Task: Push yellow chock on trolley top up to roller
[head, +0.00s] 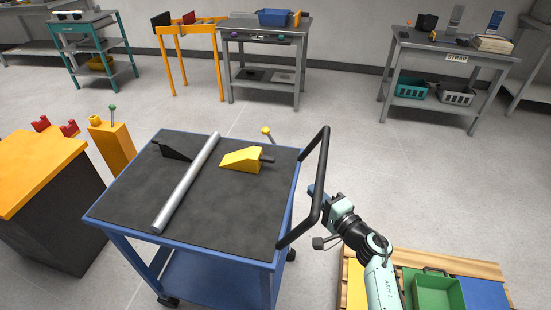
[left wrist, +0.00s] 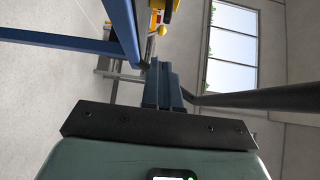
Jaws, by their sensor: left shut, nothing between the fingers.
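The yellow chock (head: 240,161), a wedge with a dark stub on its right end, lies on the trolley's dark top (head: 235,210). Its low end faces the silver roller (head: 188,183), with a gap of bare top between them. The roller lies lengthwise across the top. A black chock (head: 174,151) is on the roller's far left side. My left gripper (head: 315,190) is just right of the trolley's black handle, apart from the chock. Its fingers also show shut and empty in the left wrist view (left wrist: 161,85). My right gripper is not in view.
The black handle (head: 322,180) rises between my left gripper and the trolley top; it also crosses the left wrist view (left wrist: 260,98). A pallet with a green bin (head: 437,295) is at lower right. An orange-topped cabinet (head: 35,170) stands left. Floor behind the trolley is mostly clear.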

